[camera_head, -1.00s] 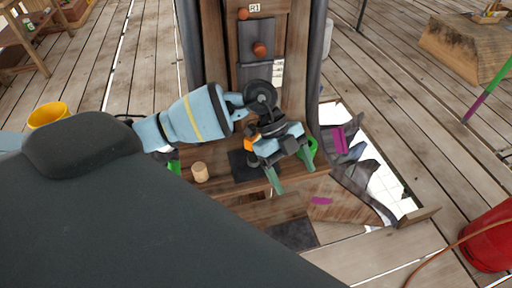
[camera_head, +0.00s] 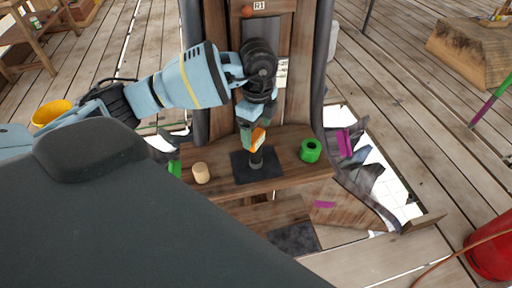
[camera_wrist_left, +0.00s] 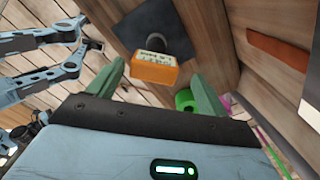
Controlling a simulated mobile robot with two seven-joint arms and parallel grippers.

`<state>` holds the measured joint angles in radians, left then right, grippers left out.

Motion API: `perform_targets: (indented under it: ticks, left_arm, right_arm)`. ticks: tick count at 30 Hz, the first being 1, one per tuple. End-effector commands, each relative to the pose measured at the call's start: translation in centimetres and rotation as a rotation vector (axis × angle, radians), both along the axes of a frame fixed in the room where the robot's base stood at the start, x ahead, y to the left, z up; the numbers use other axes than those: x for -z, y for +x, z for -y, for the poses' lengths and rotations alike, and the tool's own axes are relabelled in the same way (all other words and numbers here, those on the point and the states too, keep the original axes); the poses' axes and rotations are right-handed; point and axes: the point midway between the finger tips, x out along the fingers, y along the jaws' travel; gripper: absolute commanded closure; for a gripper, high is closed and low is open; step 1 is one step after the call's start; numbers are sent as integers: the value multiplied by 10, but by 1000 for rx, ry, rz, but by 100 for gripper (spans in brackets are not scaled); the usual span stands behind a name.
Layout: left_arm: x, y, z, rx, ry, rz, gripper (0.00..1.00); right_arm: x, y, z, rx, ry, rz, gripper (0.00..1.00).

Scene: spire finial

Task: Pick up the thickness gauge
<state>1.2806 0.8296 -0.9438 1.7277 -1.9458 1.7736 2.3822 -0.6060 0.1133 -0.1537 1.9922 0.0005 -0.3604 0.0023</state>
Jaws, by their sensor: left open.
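The thickness gauge (camera_head: 257,140), orange with a small display and a dark lower part, stands on a dark mat (camera_head: 241,172) on the wooden ledge. In the left wrist view the orange gauge (camera_wrist_left: 154,70) shows between and beyond the two green fingers, its display face visible. My left gripper (camera_head: 247,128) is directly above and close to the gauge, pointing down. In the left wrist view its fingers (camera_wrist_left: 160,88) are apart with nothing clamped. Whether a finger touches the gauge I cannot tell. My right gripper is not seen.
A green roll (camera_head: 311,150) lies right of the mat, and a wooden cylinder (camera_head: 201,173) stands left of it on the ledge. A wooden panel rises behind. A yellow bucket (camera_head: 51,114) is at left, and a red container (camera_head: 492,245) is at lower right.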

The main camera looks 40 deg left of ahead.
Motion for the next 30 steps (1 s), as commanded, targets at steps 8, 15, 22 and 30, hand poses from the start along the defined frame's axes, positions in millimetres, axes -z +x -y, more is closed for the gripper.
perform_targets:
  ticks: [8,15,22,30]
  left_arm:
    - [24,-7,0,0,0,-1,22]
    - [49,-8,1,0,-2,0,22]
    - [51,-7,1,0,-2,2,22]
    - [51,-7,1,1,-2,2,53]
  right_arm:
    - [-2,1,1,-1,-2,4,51]
    - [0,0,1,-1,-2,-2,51]
    - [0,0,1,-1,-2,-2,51]
    - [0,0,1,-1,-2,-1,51]
